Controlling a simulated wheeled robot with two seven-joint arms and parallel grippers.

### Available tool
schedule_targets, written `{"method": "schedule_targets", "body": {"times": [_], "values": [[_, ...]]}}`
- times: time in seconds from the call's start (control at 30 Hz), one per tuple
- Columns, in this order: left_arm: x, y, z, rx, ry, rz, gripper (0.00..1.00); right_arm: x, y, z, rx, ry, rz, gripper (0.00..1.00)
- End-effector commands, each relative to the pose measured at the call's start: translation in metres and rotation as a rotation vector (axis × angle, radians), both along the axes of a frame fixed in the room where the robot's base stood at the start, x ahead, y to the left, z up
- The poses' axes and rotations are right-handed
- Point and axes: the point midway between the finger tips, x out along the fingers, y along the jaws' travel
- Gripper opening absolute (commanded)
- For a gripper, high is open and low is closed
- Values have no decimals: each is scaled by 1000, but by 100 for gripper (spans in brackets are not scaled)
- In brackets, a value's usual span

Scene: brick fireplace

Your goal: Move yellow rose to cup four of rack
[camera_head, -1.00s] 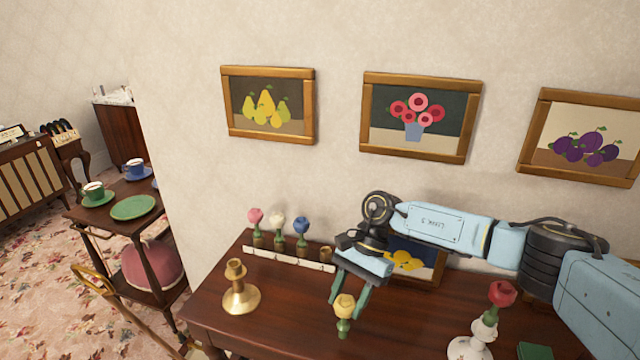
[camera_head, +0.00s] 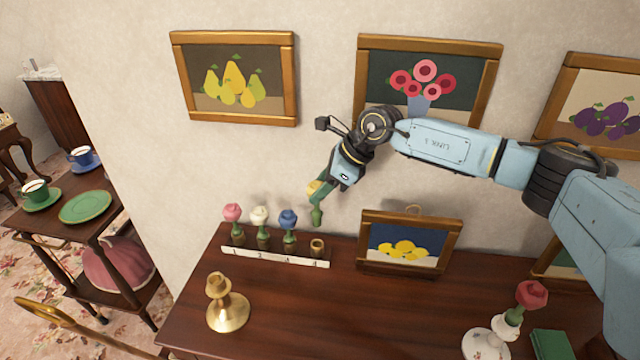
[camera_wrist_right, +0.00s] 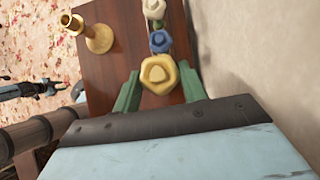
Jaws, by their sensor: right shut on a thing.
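The yellow rose (camera_head: 316,190) has a green stem. My right gripper (camera_head: 318,195) is shut on it and holds it above the right end of the rack. In the right wrist view the yellow rose (camera_wrist_right: 159,75) sits between the two green fingers. The white rack (camera_head: 275,257) holds a pink rose (camera_head: 232,213), a white rose (camera_head: 260,217) and a blue rose (camera_head: 288,220) in its cups. The cup at its right end (camera_head: 317,246) is empty, with the rose's stem end above it and apart from it.
A brass candlestick (camera_head: 227,307) stands front left on the wooden table (camera_head: 330,315). A framed lemon picture (camera_head: 409,243) stands right of the rack. A red rose (camera_head: 530,294) stands in a white holder at the right. The wall is close behind.

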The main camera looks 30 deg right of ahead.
Motion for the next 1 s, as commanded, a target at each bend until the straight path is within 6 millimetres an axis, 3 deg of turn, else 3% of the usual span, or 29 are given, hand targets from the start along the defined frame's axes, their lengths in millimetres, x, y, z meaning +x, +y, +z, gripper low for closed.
{"method": "schedule_targets", "body": {"times": [0.27,0.8,1.0], "values": [[1,0,-5,0,-2,0,36,0,1,-4,4,-3,9,26],[6,-1,-39,-1,-10,0,36,0,1,-51,4,-2,8,26],[6,0,-43,-1,-10,0,36,0,0,-58,4,-4,8,26]]}}
